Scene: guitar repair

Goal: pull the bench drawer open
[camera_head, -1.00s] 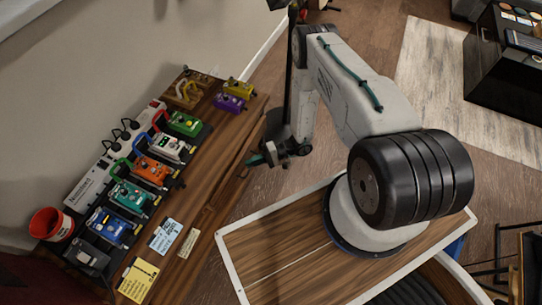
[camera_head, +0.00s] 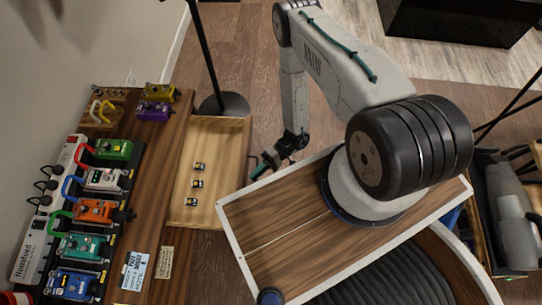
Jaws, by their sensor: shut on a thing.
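The wooden bench drawer (camera_head: 222,142) stands out from the right side of the bench (camera_head: 152,180), and its inside shows. Three small blue-and-yellow items (camera_head: 197,184) lie on its floor. My gripper (camera_head: 257,164) is at the drawer's outer front edge, around the middle of that edge. It is shut on the drawer handle, which is too small and covered to make out clearly.
The bench top holds a pedalboard with several pedals (camera_head: 95,211), a white power strip (camera_head: 40,232) and paper notes (camera_head: 134,268). A black stand base (camera_head: 223,105) is on the floor just beyond the drawer. My own wooden-topped base is close to the drawer's near right corner.

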